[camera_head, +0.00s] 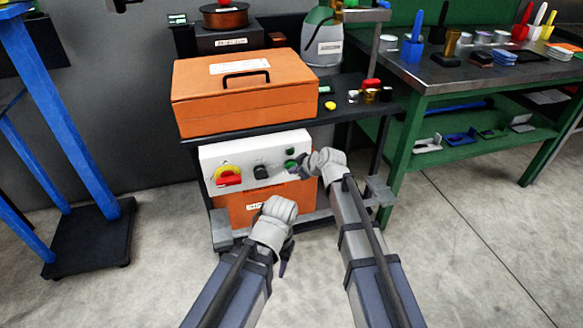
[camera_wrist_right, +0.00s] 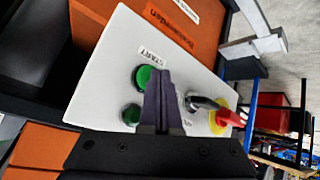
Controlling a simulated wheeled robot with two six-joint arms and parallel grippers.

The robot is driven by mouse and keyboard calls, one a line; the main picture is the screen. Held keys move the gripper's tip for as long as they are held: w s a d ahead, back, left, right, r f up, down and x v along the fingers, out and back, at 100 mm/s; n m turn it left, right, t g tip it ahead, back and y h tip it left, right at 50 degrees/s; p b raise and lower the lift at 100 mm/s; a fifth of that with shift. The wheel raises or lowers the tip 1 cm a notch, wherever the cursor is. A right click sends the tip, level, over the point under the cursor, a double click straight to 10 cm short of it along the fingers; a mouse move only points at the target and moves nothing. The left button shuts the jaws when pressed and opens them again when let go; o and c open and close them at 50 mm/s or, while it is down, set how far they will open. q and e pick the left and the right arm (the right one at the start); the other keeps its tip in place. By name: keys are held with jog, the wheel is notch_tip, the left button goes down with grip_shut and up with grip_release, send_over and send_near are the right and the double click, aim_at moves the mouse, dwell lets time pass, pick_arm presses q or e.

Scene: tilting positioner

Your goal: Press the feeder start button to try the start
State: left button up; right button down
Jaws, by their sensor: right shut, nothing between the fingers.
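The feeder start button is a green round button (camera_wrist_right: 146,78) beside a START label (camera_wrist_right: 148,56) on a white control panel (camera_head: 240,155). A second green button (camera_wrist_right: 131,114) sits close by it; the head view shows green buttons (camera_head: 291,152) at the panel's right side. My right gripper (camera_wrist_right: 164,82) is shut and empty, its dark fingertips in front of the panel and overlapping the edge of the START button. I cannot tell whether they touch it. My left gripper (camera_head: 284,266) hangs low in front of the cart, pointing down; its jaws are too small to judge.
The panel also carries a red-and-yellow rotary switch (camera_head: 228,176) and a black selector (camera_head: 262,172). An orange toolbox (camera_head: 245,95) rests on the cart shelf above. A green workbench (camera_head: 470,90) stands right, a blue frame (camera_head: 55,100) left. Open floor lies at lower right.

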jog(key=shift+s+d, duration=0.2)
jog(key=shift+s, duration=0.4)
jog(key=s, duration=0.1)
jog(key=s+d, duration=0.1)
jog(key=s, duration=0.2)
jog(key=shift+s+d, duration=0.3)
jog(key=shift+s, duration=0.1)
dwell(0.5)
